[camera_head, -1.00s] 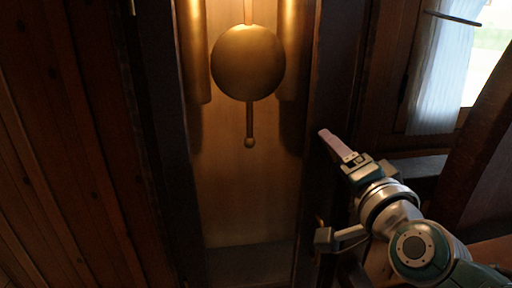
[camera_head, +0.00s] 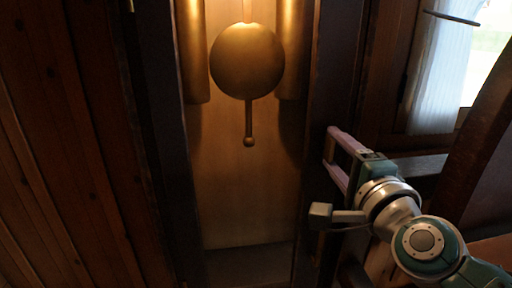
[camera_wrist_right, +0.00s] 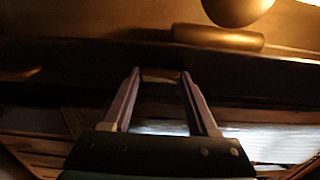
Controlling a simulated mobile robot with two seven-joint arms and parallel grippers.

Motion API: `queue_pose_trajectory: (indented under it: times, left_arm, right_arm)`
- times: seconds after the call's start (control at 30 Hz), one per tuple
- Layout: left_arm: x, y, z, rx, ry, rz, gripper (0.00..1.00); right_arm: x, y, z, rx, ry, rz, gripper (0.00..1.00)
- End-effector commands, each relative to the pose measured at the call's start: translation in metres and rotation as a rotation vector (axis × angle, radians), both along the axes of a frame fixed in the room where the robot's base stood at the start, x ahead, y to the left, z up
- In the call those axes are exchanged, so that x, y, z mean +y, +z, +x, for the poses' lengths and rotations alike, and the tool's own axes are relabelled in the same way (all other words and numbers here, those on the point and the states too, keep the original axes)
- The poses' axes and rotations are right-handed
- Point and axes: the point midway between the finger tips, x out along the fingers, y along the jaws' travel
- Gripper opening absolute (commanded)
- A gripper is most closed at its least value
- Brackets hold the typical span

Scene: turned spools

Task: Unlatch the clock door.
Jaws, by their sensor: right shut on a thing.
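The tall clock's door has a dark wooden frame (camera_head: 331,70) around a pane. Behind it hang a round brass pendulum (camera_head: 248,61) and brass weights (camera_head: 193,50). My right gripper (camera_head: 331,147) is at the right side of the door frame, its two pinkish fingers apart. In the right wrist view, the gripper (camera_wrist_right: 160,73) has a small tan-brass piece (camera_wrist_right: 161,76) between its fingertips, apparently the latch, and it is shut on that piece. The latch's shape and setting are too dark to make out. My left gripper is not in view.
A wood-plank wall (camera_head: 60,150) stands left of the clock. At the right are a window with a pale curtain (camera_head: 437,75) and a dark slanting wooden beam (camera_head: 475,165). The space in front of the pane is clear.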

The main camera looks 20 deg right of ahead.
Motion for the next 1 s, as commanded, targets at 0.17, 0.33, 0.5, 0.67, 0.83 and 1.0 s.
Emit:
queue_pose_trajectory:
  times: [0.17, 0.33, 0.5, 0.67, 0.83, 1.0]
  left_arm:
    - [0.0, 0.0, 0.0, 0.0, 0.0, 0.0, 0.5]
    - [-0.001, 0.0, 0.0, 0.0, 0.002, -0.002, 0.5]
    - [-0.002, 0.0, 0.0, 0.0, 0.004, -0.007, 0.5]
    - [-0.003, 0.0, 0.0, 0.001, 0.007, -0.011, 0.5]
    - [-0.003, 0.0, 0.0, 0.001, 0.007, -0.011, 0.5]
    - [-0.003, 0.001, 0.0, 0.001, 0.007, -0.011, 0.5]
  right_arm:
    - [0.0, 0.0, 0.0, -0.001, 0.0, 0.007, 0.04]
    - [0.0, 0.0, 0.0, -0.001, 0.0, 0.007, 0.04]
    - [0.0, 0.0, 0.0, -0.001, 0.0, 0.006, 0.79]
    - [0.0, 0.0, 0.0, -0.001, 0.0, 0.005, 0.9]
    - [0.0, 0.0, 0.0, -0.001, 0.0, 0.004, 0.9]
    - [0.003, -0.001, -0.013, 0.001, 0.0, 0.004, 0.9]
